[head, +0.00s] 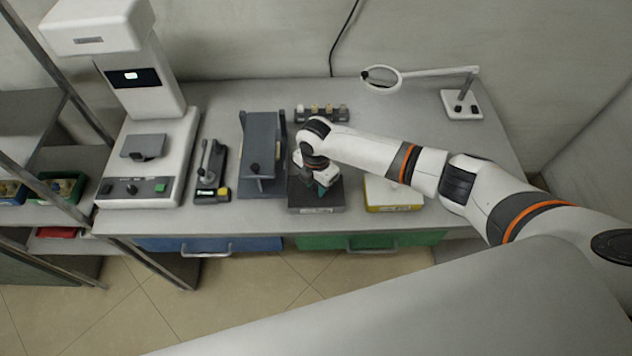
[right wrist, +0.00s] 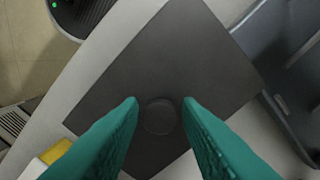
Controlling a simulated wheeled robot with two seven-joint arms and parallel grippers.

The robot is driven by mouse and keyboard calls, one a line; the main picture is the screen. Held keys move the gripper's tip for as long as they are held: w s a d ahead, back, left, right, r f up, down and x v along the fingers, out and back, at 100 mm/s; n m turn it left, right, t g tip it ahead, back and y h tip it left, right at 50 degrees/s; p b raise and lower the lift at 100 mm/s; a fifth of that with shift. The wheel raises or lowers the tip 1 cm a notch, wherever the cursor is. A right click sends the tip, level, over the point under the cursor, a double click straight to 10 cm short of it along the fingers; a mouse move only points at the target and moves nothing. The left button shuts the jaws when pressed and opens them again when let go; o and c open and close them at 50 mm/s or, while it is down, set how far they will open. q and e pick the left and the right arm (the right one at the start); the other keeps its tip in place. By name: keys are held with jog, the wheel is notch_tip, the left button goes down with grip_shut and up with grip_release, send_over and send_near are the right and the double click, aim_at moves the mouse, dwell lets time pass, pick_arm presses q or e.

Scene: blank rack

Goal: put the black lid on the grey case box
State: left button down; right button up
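A dark, flat, square lid with a round knob (right wrist: 160,116) lies under my right gripper in the right wrist view. In the head view the dark top sits on the grey case box (head: 318,209), which has a pale label on its front; whether the lid is fully seated cannot be told. My right gripper (head: 322,188) is over this box, its arm hiding part of the top. In the right wrist view its teal fingers (right wrist: 161,104) are apart, one on each side of the knob, with small gaps showing. My left gripper is not in view.
A yellow box with a white top (head: 393,195) stands right of the grey box. A grey rack (head: 262,150) stands close on its left. A small holder (head: 322,113) and a magnifier lamp (head: 462,103) are behind.

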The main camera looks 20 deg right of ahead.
aim_at(315, 186)
jog(key=shift+o, duration=1.3)
notch_tip(315, 186, up, 12)
jog(key=b, duration=0.1)
jog(key=shift+b, duration=0.35)
jog(key=shift+a, duration=0.1)
